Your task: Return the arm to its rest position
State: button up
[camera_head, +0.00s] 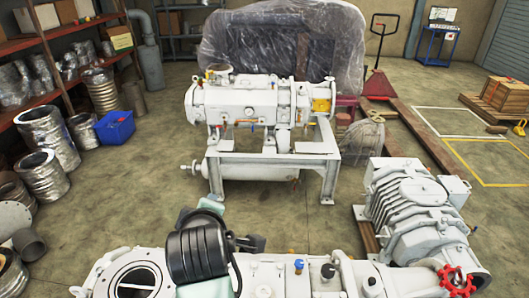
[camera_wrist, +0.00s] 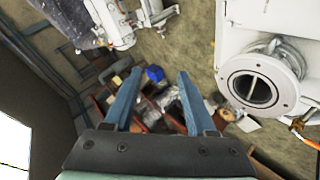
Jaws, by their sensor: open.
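My gripper (camera_wrist: 158,72) shows in the wrist view with its two blue fingers spread apart and nothing between them. My arm (camera_head: 200,250), black with pale green parts, reaches up in front of the near white pump (camera_head: 265,275) in the head view. The gripper's fingers cannot be made out there. In the wrist view the near pump's round open port (camera_wrist: 252,88) lies to the right of the fingers, apart from them. The floor and shelf clutter show beyond the fingertips.
A white vacuum pump on a frame (camera_head: 255,105) stands behind my arm. A ribbed white pump (camera_head: 412,205) sits at the right. The near pump carries a red handwheel (camera_head: 458,282). A blue bin (camera_head: 115,127) and metal ducts (camera_head: 45,130) stand left. Floor between is clear.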

jog(key=s+d+r+m+t+b, duration=0.1)
jog(key=d+r+m+t, duration=0.15)
jog(key=r, duration=0.55)
jog(key=s+d+r+m+t+b, duration=0.1)
jog(key=d+r+m+t, duration=0.2)
jog(key=r, duration=0.6)
jog(key=s+d+r+m+t, duration=0.1)
jog(key=r+m+t, duration=0.25)
jog(key=r, duration=0.45)
jog(key=s+d+r+m+t+h+b, duration=0.1)
jog(key=s+d+r+m+t, duration=0.1)
jog(key=s+r, duration=0.4)
jog(key=s+d+r+m+t+h, duration=0.1)
jog(key=s+d+r+m+t, duration=0.2)
jog(key=s+r+t, duration=0.2)
notch_tip(320, 180, up, 3)
jog(key=shift+s+r+m+t+b, duration=0.15)
jog(key=shift+s+m+t+b, duration=0.25)
jog(key=shift+s, duration=0.55)
jog(key=shift+c, duration=0.6)
